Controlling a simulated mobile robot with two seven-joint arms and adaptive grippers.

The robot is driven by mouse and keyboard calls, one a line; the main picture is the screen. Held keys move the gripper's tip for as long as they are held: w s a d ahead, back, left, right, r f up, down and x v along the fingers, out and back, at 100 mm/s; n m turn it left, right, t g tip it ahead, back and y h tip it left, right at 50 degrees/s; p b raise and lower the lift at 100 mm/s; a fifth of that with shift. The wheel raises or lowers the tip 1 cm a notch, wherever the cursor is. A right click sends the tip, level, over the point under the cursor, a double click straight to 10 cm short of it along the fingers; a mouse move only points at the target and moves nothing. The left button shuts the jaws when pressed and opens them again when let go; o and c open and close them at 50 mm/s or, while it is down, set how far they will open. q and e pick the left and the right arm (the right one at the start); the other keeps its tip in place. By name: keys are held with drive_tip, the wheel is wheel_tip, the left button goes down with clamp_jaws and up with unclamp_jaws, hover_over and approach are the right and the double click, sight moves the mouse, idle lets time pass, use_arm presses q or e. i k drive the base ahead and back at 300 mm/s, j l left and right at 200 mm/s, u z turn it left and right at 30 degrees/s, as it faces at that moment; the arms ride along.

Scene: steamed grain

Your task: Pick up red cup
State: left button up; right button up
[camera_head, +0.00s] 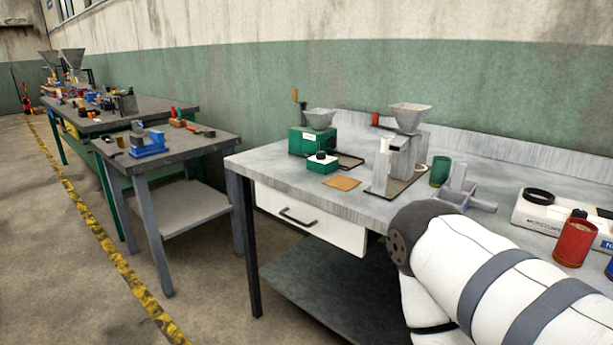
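A red cup (575,242) stands upright on the grey workbench (290,170) at the right of the view. It looks filled near the rim with something brownish. A white arm link of mine with grey bands covers the lower right of the view, in front of the bench and to the left of and below the cup. Neither gripper shows, so their state and their distance from the cup are hidden.
A white device (540,212) stands behind the red cup. A blue object (609,268) is cut off at the right edge. A green cup (440,171), a grinder with a hopper (408,118) and a green box (312,140) stand farther left. Other benches line the wall.

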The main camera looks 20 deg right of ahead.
sight(577, 236)
drive_tip(key=i+j+z, duration=0.2)
drive_tip(key=z, duration=0.2)
drive_tip(key=i+j+z, duration=0.15)
drive_tip(key=j+z, duration=0.15)
drive_tip(key=z, duration=0.15)
drive_tip(key=i+j+z, duration=0.1)
drive_tip(key=j+z, duration=0.3)
drive_tip(key=i+j+z, duration=0.1)
drive_tip(key=j+z, duration=0.3)
drive_tip(key=l, duration=0.1)
